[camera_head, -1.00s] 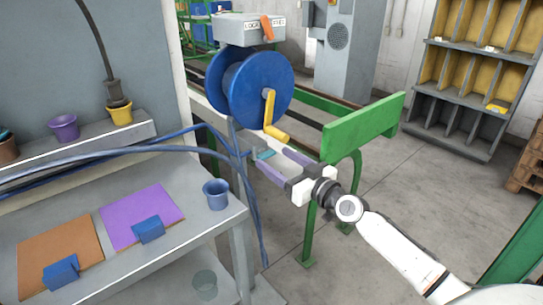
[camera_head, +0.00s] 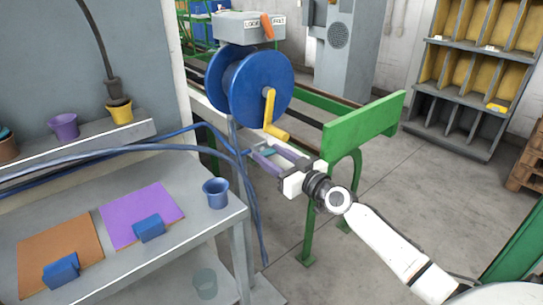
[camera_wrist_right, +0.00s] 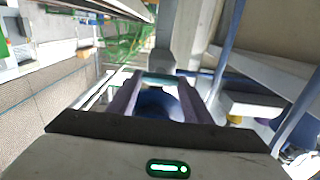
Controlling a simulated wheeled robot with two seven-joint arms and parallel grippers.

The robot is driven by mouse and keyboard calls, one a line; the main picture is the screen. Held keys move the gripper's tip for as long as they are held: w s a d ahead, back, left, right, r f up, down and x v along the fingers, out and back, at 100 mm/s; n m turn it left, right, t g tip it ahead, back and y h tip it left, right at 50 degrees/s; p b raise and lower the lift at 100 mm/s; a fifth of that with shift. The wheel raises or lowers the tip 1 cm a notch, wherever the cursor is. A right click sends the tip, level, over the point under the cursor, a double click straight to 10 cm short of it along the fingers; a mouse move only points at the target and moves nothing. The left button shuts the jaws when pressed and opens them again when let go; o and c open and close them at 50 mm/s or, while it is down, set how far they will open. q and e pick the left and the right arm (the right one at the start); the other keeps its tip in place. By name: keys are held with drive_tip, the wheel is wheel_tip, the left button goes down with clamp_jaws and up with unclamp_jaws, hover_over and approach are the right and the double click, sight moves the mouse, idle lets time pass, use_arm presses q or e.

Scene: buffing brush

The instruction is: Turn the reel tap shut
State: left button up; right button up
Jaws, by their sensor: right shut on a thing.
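The reel tap shows as a small teal handle (camera_head: 268,152) low beside the blue hose reel (camera_head: 248,85). My right gripper (camera_head: 263,151) reaches it from the right front, and its purple fingers are shut on the handle. In the right wrist view the teal handle (camera_wrist_right: 160,76) lies crosswise between the fingertips of the right gripper (camera_wrist_right: 159,82). The fingers hide part of the tap, and its body is hard to make out. My left gripper is not in view.
The reel's yellow crank (camera_head: 272,118) hangs just above my right gripper. A green-ended bench (camera_head: 365,127) stands close behind it. Blue hoses (camera_head: 110,153) run left over the grey worktable (camera_head: 190,240) with a blue cup (camera_head: 216,193). The floor at right is open.

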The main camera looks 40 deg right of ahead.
drive_tip(key=m, duration=0.4)
drive_tip(key=shift+m+b, duration=0.4)
drive_tip(key=m, duration=0.4)
drive_tip(key=shift+d+f+m, duration=0.1)
drive_tip(key=shift+m, duration=0.2)
drive_tip(key=m, duration=0.4)
drive_tip(key=shift+d+m, duration=0.1)
drive_tip(key=shift+m, duration=0.2)
drive_tip(key=shift+f+m+p, duration=0.1)
drive_tip(key=shift+m+p, duration=0.25)
drive_tip(key=shift+m, duration=1.55)
drive_tip(key=o, duration=1.1)
drive_tip(key=shift+c, duration=0.2)
